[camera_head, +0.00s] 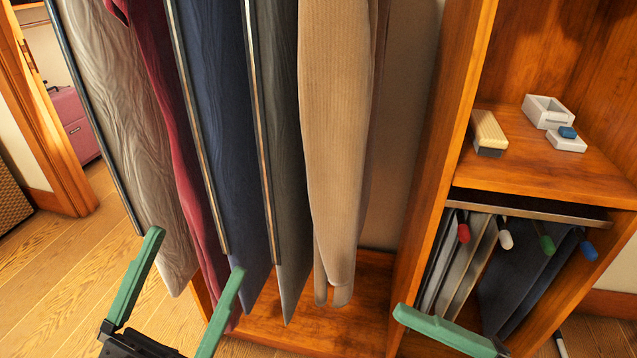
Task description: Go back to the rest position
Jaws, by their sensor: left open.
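My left gripper (195,251) is at the lower left of the head view. Its two green fingers are spread wide apart with nothing between them that it grips. They are in front of the lower ends of the hanging garments. My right gripper (445,329) shows at the bottom right as a single green finger, in front of the wooden cabinet's lower part. Its other finger is out of the frame, so its opening cannot be judged.
Grey, red, blue, dark and tan garments (338,130) hang ahead. A wooden cabinet (429,180) stands at the right. Its shelf holds a brush (489,130) and a white box (547,111). Folded cloths with coloured knobs hang below. Wooden floor (60,270) is open at the left.

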